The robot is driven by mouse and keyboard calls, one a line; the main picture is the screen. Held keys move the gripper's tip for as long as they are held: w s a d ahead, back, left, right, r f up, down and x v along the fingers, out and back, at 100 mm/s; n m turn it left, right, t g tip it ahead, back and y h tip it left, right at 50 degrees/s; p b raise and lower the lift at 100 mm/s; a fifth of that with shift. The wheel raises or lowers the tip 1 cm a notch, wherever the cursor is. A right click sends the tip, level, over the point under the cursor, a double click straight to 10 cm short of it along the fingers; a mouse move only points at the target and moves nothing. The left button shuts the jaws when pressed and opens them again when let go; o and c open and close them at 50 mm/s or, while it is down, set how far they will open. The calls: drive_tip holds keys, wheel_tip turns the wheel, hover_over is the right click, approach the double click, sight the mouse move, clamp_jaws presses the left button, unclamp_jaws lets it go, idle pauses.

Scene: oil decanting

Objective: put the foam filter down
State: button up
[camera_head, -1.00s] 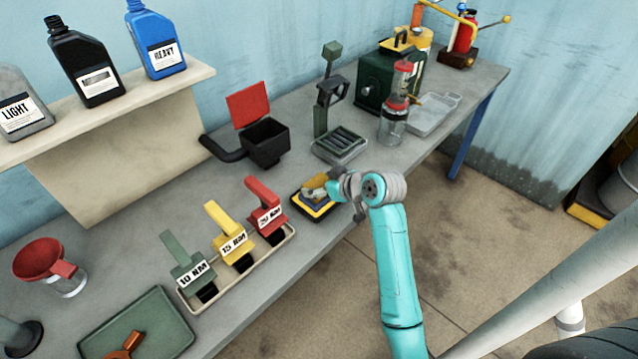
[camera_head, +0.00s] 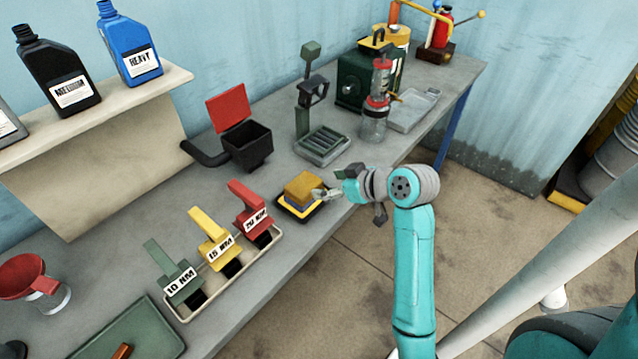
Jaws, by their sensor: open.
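My gripper (camera_head: 322,195) is open, just to the right of the foam filter. Its fingertips are close to the block's right side. I cannot tell whether they touch it.
A rack (camera_head: 178,317) with green, yellow and red torque tools stands left of the tray. A black bin with a red lid (camera_head: 245,142) and a slotted green stand (camera_head: 322,146) are behind. A clear jar (camera_head: 375,124) stands further right. Bench between is clear.

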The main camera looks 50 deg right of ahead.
drive_tip(key=s+a+f, duration=0.1)
drive_tip(key=a+f, duration=0.1)
drive_tip(key=a+f+m, duration=0.1)
drive_tip(key=a+f, duration=0.1)
drive_tip(key=a, duration=0.1)
drive_tip(key=s+a+f+m, duration=0.1)
drive_tip(key=a+f, duration=0.1)
drive_tip(key=f, duration=0.1)
drive_tip(key=shift+s+a+h, duration=0.3)
drive_tip(key=shift+s+h, duration=0.05)
drive_tip(key=shift+h, duration=0.05)
drive_tip(key=s+a+f+m+h, duration=0.1)
drive_tip(key=s+a+f, duration=0.5)
drive_tip(key=s+a, duration=0.2)
drive_tip(key=s+a+r+n+t, duration=0.1)
drive_tip(key=s+a+r, duration=0.2)
drive_tip(key=s, duration=0.7)
drive_tip(key=s+a+r+n+t+y, duration=0.1)
drive_tip(key=s+a, duration=0.4)
drive_tip(key=s, duration=0.5)
wheel_tip(320, 180, up, 2)
drive_tip(key=shift+s+a+r+n+t, duration=0.2)
drive_tip(key=shift+n+t, duration=0.1)
drive_tip(key=shift+t, duration=0.5)
